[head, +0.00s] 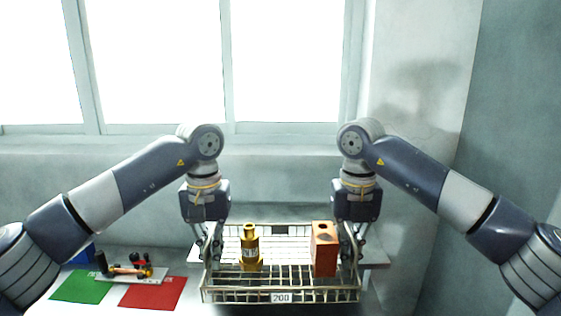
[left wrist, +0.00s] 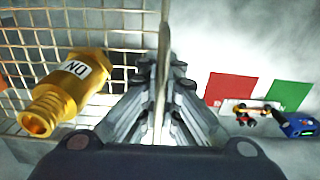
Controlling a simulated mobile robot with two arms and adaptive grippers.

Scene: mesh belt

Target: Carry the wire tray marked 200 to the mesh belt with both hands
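The wire tray (head: 281,285), with a white label reading 200 on its front, is at the bottom middle of the head view. It holds a gold threaded fitting (head: 250,250) and an orange-red block (head: 324,248) with a hole on top. My left gripper (head: 212,254) is at the tray's left end. In the left wrist view its fingers (left wrist: 161,78) close on both sides of the tray's end wall. The gold fitting (left wrist: 72,85) lies to the left there. My right gripper (head: 350,252) is at the tray's right end wall, its fingers closed around it. Tray height above its support is unclear.
A green mat (head: 82,287) and a red mat (head: 152,292) lie on the white surface at left, with a small plate of parts (head: 132,274) and a blue object (head: 86,255) behind. A wall with windows stands behind. No mesh belt is recognisable.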

